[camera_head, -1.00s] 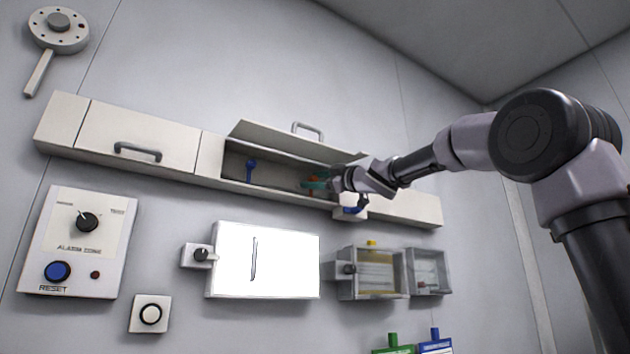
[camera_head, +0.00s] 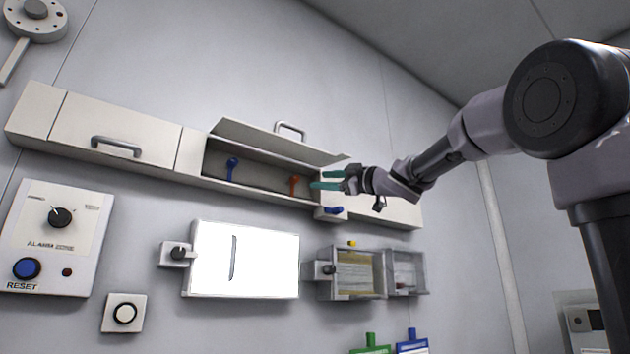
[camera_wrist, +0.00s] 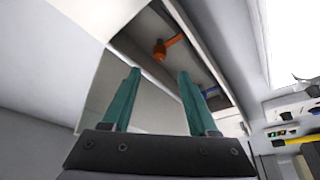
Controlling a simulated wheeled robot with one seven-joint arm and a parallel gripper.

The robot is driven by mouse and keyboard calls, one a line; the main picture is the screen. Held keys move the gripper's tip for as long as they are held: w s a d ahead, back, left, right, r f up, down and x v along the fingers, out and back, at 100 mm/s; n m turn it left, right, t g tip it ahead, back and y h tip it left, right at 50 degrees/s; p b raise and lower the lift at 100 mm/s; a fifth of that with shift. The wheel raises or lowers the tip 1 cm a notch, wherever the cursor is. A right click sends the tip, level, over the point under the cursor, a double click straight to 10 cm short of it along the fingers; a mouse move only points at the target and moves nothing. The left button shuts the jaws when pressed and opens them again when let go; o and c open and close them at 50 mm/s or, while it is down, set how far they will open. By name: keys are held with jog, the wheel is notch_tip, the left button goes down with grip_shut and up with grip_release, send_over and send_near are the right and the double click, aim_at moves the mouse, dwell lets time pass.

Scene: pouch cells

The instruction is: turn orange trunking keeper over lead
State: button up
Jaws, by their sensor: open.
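The orange trunking keeper (camera_head: 295,184) sits inside the open trunking (camera_head: 262,188). It stands roughly upright in the head view. In the wrist view the orange keeper (camera_wrist: 160,50) shows a round hub with an arm reaching to the upper right. My gripper (camera_head: 317,180) has teal fingers, open and empty, just right of the keeper and apart from it. In the wrist view the gripper (camera_wrist: 159,71) points toward the keeper, which lies beyond the gap between the fingertips. I cannot make out the lead or whether the keeper lies over it.
A raised lid (camera_head: 270,140) is above the trunking opening. A blue keeper (camera_head: 232,168) is to the left inside; another blue piece (camera_head: 333,210) is below my gripper. A lit white panel (camera_head: 245,262) and a clear-fronted box (camera_head: 355,273) are lower down.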

jog(key=shift+s+d, duration=0.1)
dwell(0.5)
jog(key=w+d+f+m+t+h, duration=0.1)
jog(key=d+f+m+t+h, duration=0.4)
jog(key=d+m+h, duration=0.4)
jog(key=s+d+f+m+g+h, duration=0.2)
jog(key=s+d+f+m+h, duration=0.2)
jog(key=d+f+m+h, duration=0.8)
jog(key=s+a+f+m+g+y, duration=0.1)
jog(key=s+f+g+y, duration=0.2)
jog(key=s+f, duration=0.6)
jog(key=s+a+f+m+g+y, duration=0.1)
jog(key=s+f+g, duration=0.5)
jog(key=f, duration=1.1)
jog(key=s+m+y, duration=0.1)
jog(key=s+y, duration=0.1)
jog(key=s, duration=0.1)
jog(key=shift+f+y, duration=0.15)
jog(key=shift+y, duration=0.25)
jog(key=shift+d, duration=0.1)
jog(key=shift+c, duration=0.3)
